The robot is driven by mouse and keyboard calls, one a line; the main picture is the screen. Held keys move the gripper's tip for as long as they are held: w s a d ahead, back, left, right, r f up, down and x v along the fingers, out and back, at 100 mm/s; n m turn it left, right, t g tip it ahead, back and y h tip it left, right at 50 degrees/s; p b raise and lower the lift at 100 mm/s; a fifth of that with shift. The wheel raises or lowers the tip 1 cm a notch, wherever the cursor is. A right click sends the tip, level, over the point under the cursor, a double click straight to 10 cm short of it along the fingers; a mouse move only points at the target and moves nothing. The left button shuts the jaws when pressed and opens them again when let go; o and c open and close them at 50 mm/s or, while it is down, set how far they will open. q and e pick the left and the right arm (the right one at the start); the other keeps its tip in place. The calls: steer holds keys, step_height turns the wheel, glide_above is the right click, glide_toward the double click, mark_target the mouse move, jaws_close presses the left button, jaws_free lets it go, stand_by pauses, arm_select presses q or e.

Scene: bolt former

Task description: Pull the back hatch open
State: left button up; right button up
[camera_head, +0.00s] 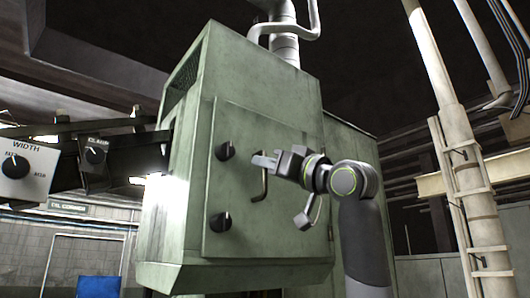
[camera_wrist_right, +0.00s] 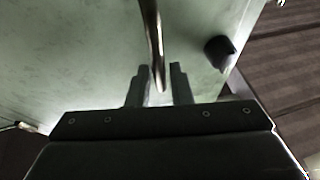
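The hatch (camera_head: 240,240) is a flat green panel on the front of a tall green cabinet, and it looks shut. A curved metal handle (camera_head: 258,188) stands on it, with black knobs (camera_head: 224,151) (camera_head: 220,222) near its left edge. My right gripper (camera_head: 262,160) reaches in from the right at the handle's upper part. In the right wrist view the handle (camera_wrist_right: 154,45) runs between the two fingers (camera_wrist_right: 159,78). The fingers look apart, with a narrow gap beside the bar; firm contact does not show. My left gripper is not in view.
One black knob (camera_wrist_right: 218,50) lies to the right of the fingers in the right wrist view. A control box marked WIDTH (camera_head: 25,170) stands at the left. Pale pipes (camera_head: 455,130) rise at the right. A blue object (camera_head: 98,287) is low at the left.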

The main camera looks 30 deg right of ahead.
steer(key=shift+w+a+r, duration=0.15)
steer(key=shift+w+a, duration=0.05)
steer(key=shift+w, duration=0.4)
steer(key=shift+s+d, duration=0.1)
jaws_close()
steer(key=shift+s, duration=0.15)
